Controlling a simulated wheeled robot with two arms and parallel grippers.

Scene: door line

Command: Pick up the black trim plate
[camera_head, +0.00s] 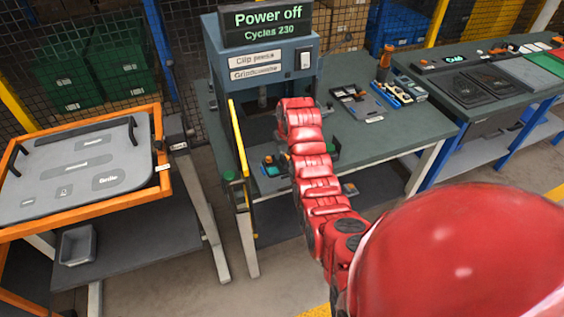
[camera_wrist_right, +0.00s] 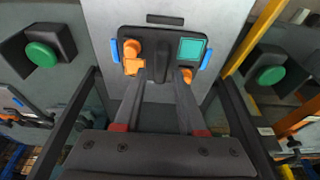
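The black trim plate (camera_wrist_right: 162,46) shows in the right wrist view, with orange parts, a teal square and blue pieces at its sides. A raised black ridge runs down its middle. It lies on a light grey surface under the press. My right gripper (camera_wrist_right: 162,78) points at it, its fingers apart on either side of the ridge, with a gap seeming to show at each side. Whether a finger touches the plate I cannot tell. In the head view my red right arm hides most of this gripper; small coloured parts (camera_head: 270,165) show beside it. My left gripper is not in view.
The press (camera_head: 262,60) reads "Power off" and stands close above. Green buttons (camera_wrist_right: 41,55) flank the plate, and a yellow post (camera_head: 238,137) stands at the left. A grey door panel (camera_head: 85,165) lies in an orange frame at left. Bench tools (camera_head: 395,92) lie to the right.

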